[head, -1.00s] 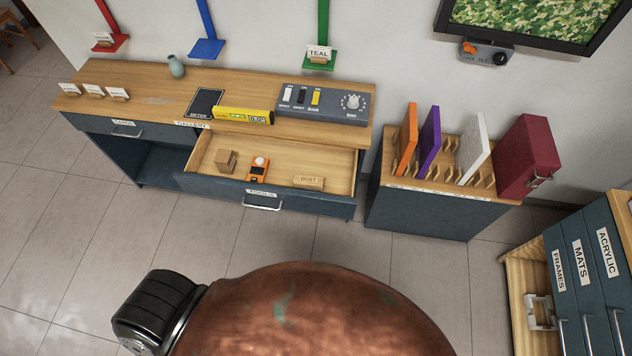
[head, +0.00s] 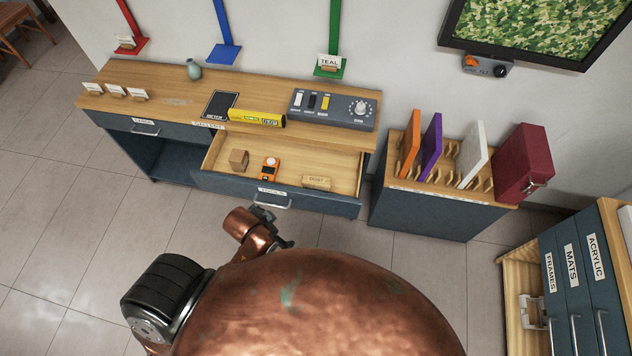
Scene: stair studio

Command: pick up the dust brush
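The dust brush looks to be the light wooden block labelled "DUST" (head: 317,183), lying at the right front of the open drawer (head: 342,165); its bristles cannot be made out. My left gripper (head: 284,238) is dark and small in the head view, in front of the drawer's handle and lower in the picture than the block. It appears apart from the block. Its fingers are too small and partly hidden by my copper body to show whether they are open. My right gripper is not in view.
An orange device (head: 270,168) and a brown wooden block (head: 239,160) lie left in the drawer. The bench top (head: 165,90) above holds a yellow level (head: 256,118) and a grey control box (head: 334,108). A rack cabinet (head: 425,210) stands to the right.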

